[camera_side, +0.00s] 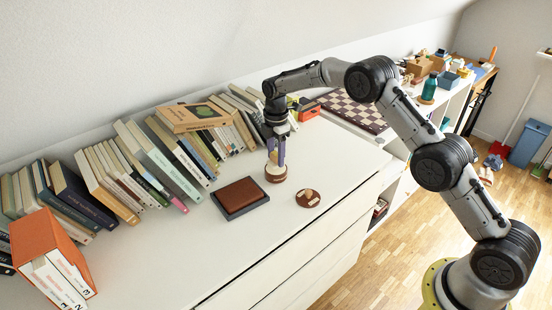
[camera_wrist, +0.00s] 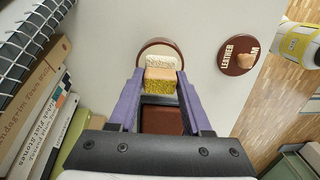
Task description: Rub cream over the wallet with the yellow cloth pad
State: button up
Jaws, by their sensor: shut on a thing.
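My gripper (camera_side: 275,162) points down over the open cream tin (camera_side: 276,178), a round brown tin. In the wrist view its purple fingers (camera_wrist: 160,80) are shut on the yellow cloth pad (camera_wrist: 159,86), which has a tan upper part. The tin's pale cream and brown rim (camera_wrist: 158,42) show just beyond the pad. I cannot tell whether the pad touches the cream. The brown wallet (camera_side: 239,196) lies flat on a dark grey mat (camera_side: 221,211), left of the tin. Part of the wallet (camera_wrist: 161,121) shows between the fingers in the wrist view.
The round brown lid (camera_side: 308,198), labelled "LEATHER", lies right of the wallet near the front edge; it also shows in the wrist view (camera_wrist: 238,55). A row of books (camera_side: 150,165) lines the back. A chessboard (camera_side: 352,108) lies to the right. The white top in front is clear.

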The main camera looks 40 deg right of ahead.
aim_at(276, 154)
jog(key=shift+r, duration=2.7)
jog(key=shift+r, duration=0.1)
